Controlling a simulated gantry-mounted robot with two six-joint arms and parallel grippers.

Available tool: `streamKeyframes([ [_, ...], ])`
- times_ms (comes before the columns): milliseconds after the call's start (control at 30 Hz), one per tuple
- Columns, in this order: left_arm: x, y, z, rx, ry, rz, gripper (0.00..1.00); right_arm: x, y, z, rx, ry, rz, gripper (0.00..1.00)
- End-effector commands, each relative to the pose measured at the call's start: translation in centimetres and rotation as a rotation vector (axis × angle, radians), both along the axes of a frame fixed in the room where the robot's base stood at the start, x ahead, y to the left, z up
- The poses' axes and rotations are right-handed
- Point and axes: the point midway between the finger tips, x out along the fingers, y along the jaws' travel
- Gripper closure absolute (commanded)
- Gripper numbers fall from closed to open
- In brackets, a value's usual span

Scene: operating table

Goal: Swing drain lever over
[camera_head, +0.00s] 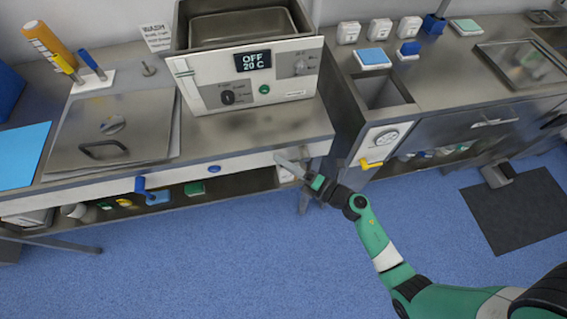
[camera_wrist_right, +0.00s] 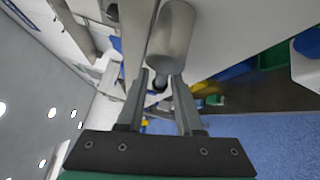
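A grey lever (camera_head: 289,164) sticks out from the front edge of the counter under the heated bath. In the right wrist view its thick rounded grey grip (camera_wrist_right: 173,35) lies just past the fingertips, with a darker narrow end between them. My right gripper (camera_head: 309,177) is at the lever's near right end. In the wrist view its fingers (camera_wrist_right: 160,85) stand apart, one on each side of that narrow end; I cannot tell whether they touch it. My left gripper is not in view.
The bath (camera_head: 245,75) reads OFF 20 C. A shelf (camera_head: 230,184) with small items is below.

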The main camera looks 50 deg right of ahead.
Motion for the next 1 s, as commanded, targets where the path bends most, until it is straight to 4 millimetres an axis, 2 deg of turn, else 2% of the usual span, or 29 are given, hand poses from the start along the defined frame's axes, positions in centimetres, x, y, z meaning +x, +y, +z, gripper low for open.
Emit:
streamKeyframes([
  [233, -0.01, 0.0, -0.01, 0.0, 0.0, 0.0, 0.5, 0.17, 0.04, 0.03, 0.001, 0.0, 0.0, 0.65],
  [267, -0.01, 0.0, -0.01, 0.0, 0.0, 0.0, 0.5, 0.17, 0.03, 0.04, 0.0, 0.0, 0.0, 0.69],
  [433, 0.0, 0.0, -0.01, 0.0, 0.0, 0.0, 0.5, 0.16, 0.03, 0.03, 0.0, 0.0, 0.0, 1.0],
  [1000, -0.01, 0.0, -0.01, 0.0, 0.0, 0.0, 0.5, 0.14, 0.03, 0.04, 0.0, 0.0, 0.001, 1.0],
])
